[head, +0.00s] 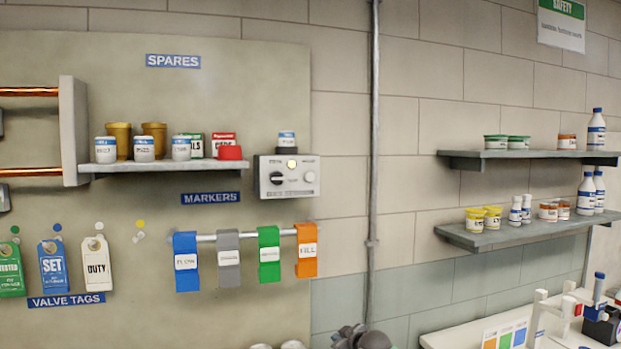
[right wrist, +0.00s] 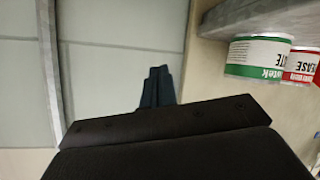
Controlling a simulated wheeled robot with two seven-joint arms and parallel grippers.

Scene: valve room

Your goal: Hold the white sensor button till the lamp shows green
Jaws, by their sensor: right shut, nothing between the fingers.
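My right gripper (right wrist: 156,78) is shut and empty in the right wrist view. Dark rounded parts at the bottom edge of the head view seem to be my right arm, below and right of the box. My left gripper is not in view.
The spares shelf (head: 160,167) holds jars, cups and a red item left of the box. Colored marker strips hang from a rail (head: 250,235) below. A grey pipe (head: 374,150) runs down right of the box. The right wrist view shows a green-labelled tub (right wrist: 257,56) at upper right.

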